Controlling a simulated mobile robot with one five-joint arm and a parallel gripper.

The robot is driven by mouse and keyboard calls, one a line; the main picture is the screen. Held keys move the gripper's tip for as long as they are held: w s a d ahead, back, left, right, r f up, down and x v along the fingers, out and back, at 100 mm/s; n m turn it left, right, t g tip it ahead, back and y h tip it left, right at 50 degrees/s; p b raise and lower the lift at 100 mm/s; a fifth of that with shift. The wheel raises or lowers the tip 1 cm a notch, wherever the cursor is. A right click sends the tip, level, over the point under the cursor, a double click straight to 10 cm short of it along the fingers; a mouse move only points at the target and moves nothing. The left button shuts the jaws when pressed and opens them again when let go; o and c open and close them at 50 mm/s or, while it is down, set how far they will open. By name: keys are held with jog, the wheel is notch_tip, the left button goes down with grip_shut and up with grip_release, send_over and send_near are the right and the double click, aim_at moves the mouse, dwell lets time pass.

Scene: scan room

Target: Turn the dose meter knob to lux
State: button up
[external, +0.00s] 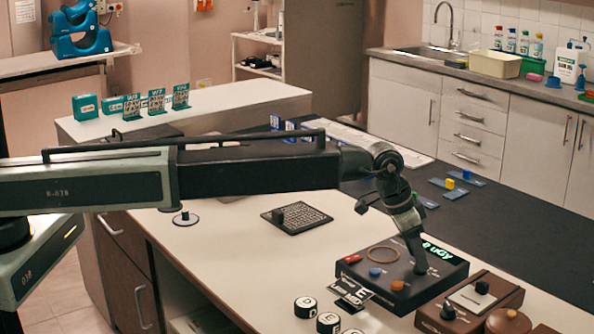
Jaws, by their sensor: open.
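The dose meter (350,259) is a dark box on the white worktop at lower right. Its lit green display (447,252) is partly covered by my arm and seems to read uGy. Its top carries a red button (352,259), a blue round control (375,272), an orange round control (398,285) and a tan ring (383,254). My gripper (420,268) points down over the right part of the meter, just below the display. The jaws are open. The knob is not clear to see; the gripper may hide it. I cannot tell whether they touch.
A label plate (352,290) and several round lettered pieces (328,322) stand in front of the meter. A brown box with knobs (470,308) is close on the right. A dark perforated plate (297,219) lies to the left.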

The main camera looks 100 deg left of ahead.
jog(key=shift+x, duration=0.8)
jog(key=shift+r, duration=0.15)
jog(key=shift+s, duration=0.1)
grip_shut()
